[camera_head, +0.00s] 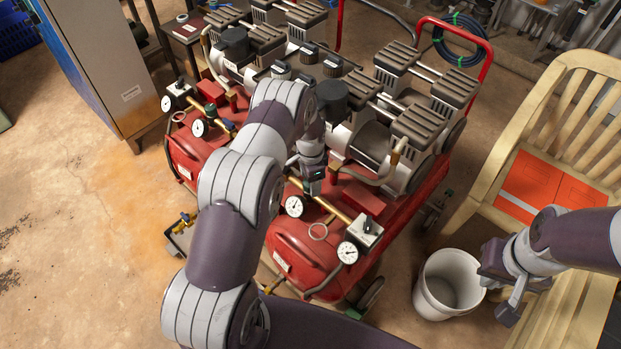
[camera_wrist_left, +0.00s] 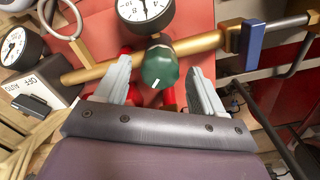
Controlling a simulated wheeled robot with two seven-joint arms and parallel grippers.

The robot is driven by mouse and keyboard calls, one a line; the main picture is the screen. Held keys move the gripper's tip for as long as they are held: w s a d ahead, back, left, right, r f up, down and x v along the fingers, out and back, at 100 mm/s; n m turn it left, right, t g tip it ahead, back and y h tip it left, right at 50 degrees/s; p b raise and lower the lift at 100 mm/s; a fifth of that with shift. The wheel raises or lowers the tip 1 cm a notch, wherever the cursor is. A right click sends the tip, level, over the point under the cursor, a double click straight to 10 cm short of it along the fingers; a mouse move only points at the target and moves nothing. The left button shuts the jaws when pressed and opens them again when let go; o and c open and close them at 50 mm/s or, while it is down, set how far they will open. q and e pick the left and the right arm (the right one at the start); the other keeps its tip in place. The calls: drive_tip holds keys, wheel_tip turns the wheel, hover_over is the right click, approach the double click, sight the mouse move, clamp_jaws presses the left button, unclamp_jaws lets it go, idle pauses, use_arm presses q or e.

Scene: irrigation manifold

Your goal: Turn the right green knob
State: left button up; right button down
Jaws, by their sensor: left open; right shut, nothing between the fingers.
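In the left wrist view, a dark green knob (camera_wrist_left: 160,67) with a white mark sits on a brass pipe, just below a white-faced gauge (camera_wrist_left: 146,9). My left gripper (camera_wrist_left: 158,75) is open, with one grey finger on each side of the knob; contact cannot be told. In the head view my left gripper (camera_head: 313,178) points down over the front of the right red compressor tank (camera_head: 300,245), and I cannot make out the knob under it. My right gripper (camera_head: 511,299) is shut and empty at the right, beside a white bucket.
A blue lever (camera_wrist_left: 252,45) sits on the pipe right of the knob. The left compressor tank (camera_head: 195,155), white bucket (camera_head: 446,284) and wooden bench (camera_head: 500,165) stand around. Floor is clear at the left.

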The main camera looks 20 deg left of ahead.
use_arm(q)
wheel_tip(320, 180, up, 13)
drive_tip(key=p, duration=0.1)
drive_tip(key=shift+f, duration=0.15)
idle(0.3)
drive_tip(key=s+d+r+n+p, duration=0.2)
drive_tip(key=s+r+n+p, duration=0.1)
drive_tip(key=s+r, duration=0.4)
drive_tip(key=s+d+r+n+t+p, duration=0.1)
drive_tip(key=s+d+r+n+p, duration=0.1)
drive_tip(key=s+r, duration=0.6)
drive_tip(key=s+d+r+n+p, duration=0.2)
drive_tip(key=s+r+n+p, duration=0.2)
drive_tip(key=r, duration=0.5)
drive_tip(key=s+p, duration=0.2)
drive_tip(key=s, duration=0.1)
drive_tip(key=shift+s+d+r, duration=0.4)
